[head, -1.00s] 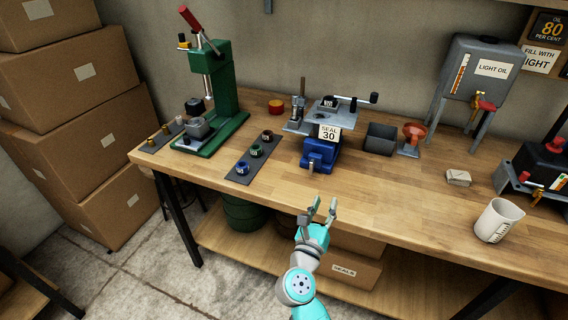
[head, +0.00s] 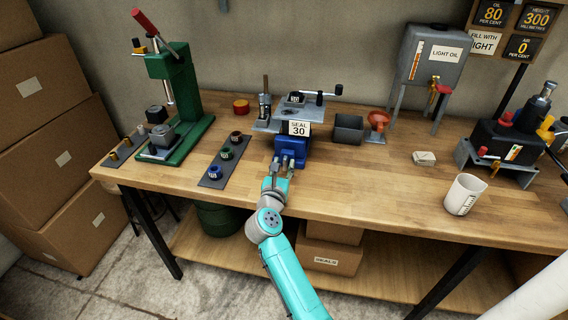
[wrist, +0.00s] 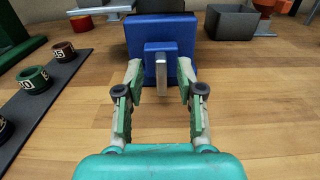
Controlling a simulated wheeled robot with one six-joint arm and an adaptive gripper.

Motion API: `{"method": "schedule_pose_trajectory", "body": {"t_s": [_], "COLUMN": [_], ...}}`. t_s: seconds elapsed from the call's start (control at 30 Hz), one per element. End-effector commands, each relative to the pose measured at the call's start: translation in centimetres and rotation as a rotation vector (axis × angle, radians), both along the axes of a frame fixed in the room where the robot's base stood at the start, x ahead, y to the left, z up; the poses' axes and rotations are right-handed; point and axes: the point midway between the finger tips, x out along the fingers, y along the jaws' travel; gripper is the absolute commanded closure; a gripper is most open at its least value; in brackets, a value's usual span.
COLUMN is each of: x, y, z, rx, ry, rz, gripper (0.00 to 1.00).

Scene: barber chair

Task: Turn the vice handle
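The blue vice (head: 302,153) stands on the bench with a "SEAL 30" tag (head: 299,129) above it. In the wrist view the vice (wrist: 143,32) fills the top middle. Its short silver handle bar (wrist: 161,76) hangs upright from the front block. My gripper (head: 283,164) is just in front of the vice. In the wrist view my gripper (wrist: 160,78) is open, with one fingertip on each side of the handle bar and visible gaps between. I cannot tell how far forward the tips reach. In the head view the bar is hard to make out between the fingers.
A mat (head: 207,181) with several coloured rings lies left of the vice, beside a green press (head: 186,95). A grey bin (head: 348,130) and red funnel (head: 378,121) stand right. A white jug (head: 465,195) stands farther right. The bench front right of my gripper is clear.

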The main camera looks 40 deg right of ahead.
Motion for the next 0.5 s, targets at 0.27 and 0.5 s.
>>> {"method": "schedule_pose_trajectory", "body": {"t_s": [0.27, 0.5], "x": [0.89, 0.89], "y": [-1.19, -1.19], "z": [0.00, -0.01], "rx": [0.000, 0.000], "ry": [0.000, 0.000], "rz": [0.000, 0.000], "gripper": [0.62, 0.68]}}
